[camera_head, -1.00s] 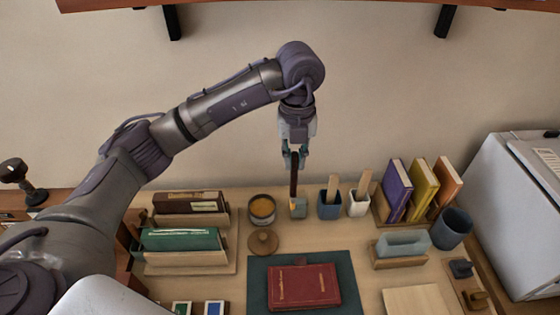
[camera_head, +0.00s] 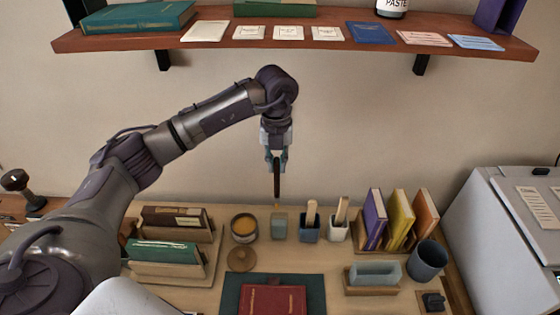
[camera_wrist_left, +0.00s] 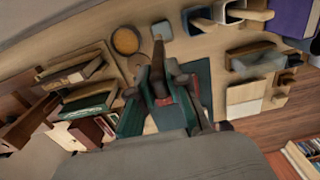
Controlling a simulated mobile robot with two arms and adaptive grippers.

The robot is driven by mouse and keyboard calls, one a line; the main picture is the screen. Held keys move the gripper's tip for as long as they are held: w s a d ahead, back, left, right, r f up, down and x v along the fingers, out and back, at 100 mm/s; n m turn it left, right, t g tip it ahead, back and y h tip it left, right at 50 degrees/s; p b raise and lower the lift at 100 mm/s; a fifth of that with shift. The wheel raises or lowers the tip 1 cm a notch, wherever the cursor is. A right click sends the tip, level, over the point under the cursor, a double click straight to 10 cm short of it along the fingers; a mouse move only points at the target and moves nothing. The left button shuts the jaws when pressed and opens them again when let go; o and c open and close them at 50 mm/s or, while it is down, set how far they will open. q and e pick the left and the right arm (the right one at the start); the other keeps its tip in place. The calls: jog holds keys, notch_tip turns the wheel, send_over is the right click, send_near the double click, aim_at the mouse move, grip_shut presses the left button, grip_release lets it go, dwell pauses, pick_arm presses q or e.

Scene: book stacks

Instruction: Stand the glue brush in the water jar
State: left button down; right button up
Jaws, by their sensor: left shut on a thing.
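My left gripper (camera_head: 276,160) is shut on the glue brush (camera_head: 277,182), a dark, thin stick held upright, tip down. My right gripper is not in view.
An open ochre-filled tin (camera_head: 244,227) stands left of the block. Navy (camera_head: 310,232) and white (camera_head: 338,231) pots with wooden sticks, then upright books (camera_head: 400,220), stand between brush and cup. A blue-grey block in a wooden holder (camera_head: 374,273) sits left of the cup.

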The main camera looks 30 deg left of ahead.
aim_at(279, 186)
pick_arm(q)
jog(key=shift+d+f, duration=0.15)
jog(key=shift+f, duration=0.4)
notch_tip(279, 186, down, 3)
jog(key=shift+w+d+r+b, duration=0.1)
jog(key=shift+r+b, duration=0.1)
jog(key=shift+b, duration=0.85)
notch_tip(279, 186, down, 2)
jog(key=shift+b, duration=0.7)
jog(key=shift+f+b, duration=0.95)
jog(key=shift+f, duration=0.4)
jog(key=shift+f+b, duration=0.65)
jog(key=shift+f, duration=0.7)
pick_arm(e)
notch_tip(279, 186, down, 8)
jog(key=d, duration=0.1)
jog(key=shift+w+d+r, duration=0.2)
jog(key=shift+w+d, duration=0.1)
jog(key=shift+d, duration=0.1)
